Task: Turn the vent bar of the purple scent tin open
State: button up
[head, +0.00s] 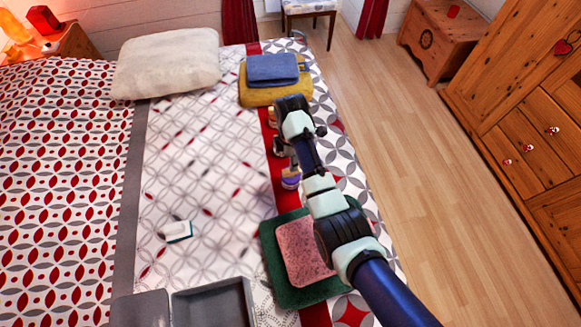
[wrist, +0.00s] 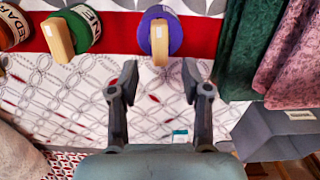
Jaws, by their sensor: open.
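The purple scent tin (wrist: 174,30) is at the top centre of the wrist view, on the red stripe of the bedspread. Its pale wooden vent bar (wrist: 160,42) points up and down the picture. In the head view the purple tin (head: 291,180) shows beside my arm. My gripper (wrist: 159,80) is open and empty; its two fingertips are apart, just below the bar in the wrist view, with no contact visible.
A green tin (wrist: 85,22) and an orange-brown CEDAR tin (wrist: 14,24) stand left of the purple one in the wrist view. A green towel (wrist: 235,50) and a pink towel (wrist: 285,60) lie at right. A grey box (head: 215,290) and a small white box (head: 177,231) are on the bed.

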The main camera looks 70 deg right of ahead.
notch_tip(320, 180, down, 7)
jog(key=shift+f+b, duration=0.1)
jog(key=shift+b, duration=0.8)
grip_shut()
